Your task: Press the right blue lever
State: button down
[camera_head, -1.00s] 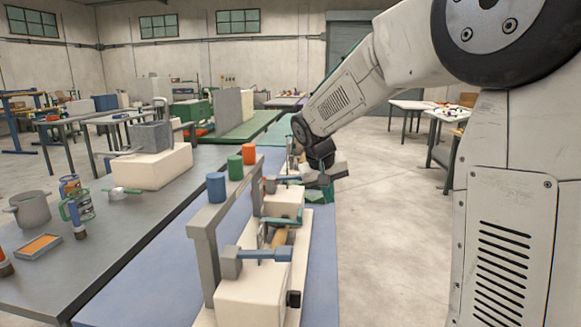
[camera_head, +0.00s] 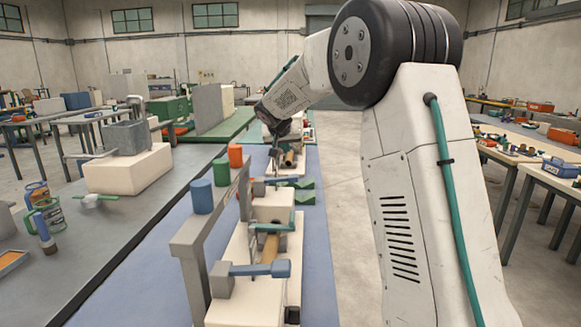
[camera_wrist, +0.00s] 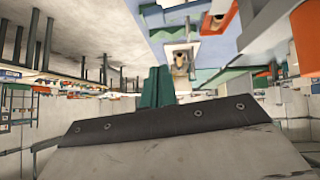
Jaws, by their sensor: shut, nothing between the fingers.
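The spiral winder on the bench has a blue lever (camera_head: 262,268) at its near end, fixed to a grey block and lying roughly level, pointing right. A teal lever (camera_head: 272,227) sits behind it, and a smaller grey-blue lever (camera_head: 276,180) lies farther back. Which one the task calls right cannot be told for sure. In the wrist view my gripper (camera_wrist: 158,88) shows two green fingers side by side, shut and empty. In the head view it is small and largely hidden at the arm's far end, beyond the near blue lever. No contact with a lever shows.
A grey frame (camera_head: 207,238) carries blue (camera_head: 201,196), green (camera_head: 222,173) and orange (camera_head: 235,156) cylinders over the winder. A grey table (camera_head: 100,238) with cups and tools stands left. Tables with parts (camera_head: 520,150) stand right. Floor is open between.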

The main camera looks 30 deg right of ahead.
send_over(291, 177)
notch_tip(291, 177, down, 7)
jog(key=f, duration=0.3)
jog(key=shift+s+a, duration=0.1)
jog(key=shift+s, duration=0.15)
jog(key=shift+f, duration=0.5)
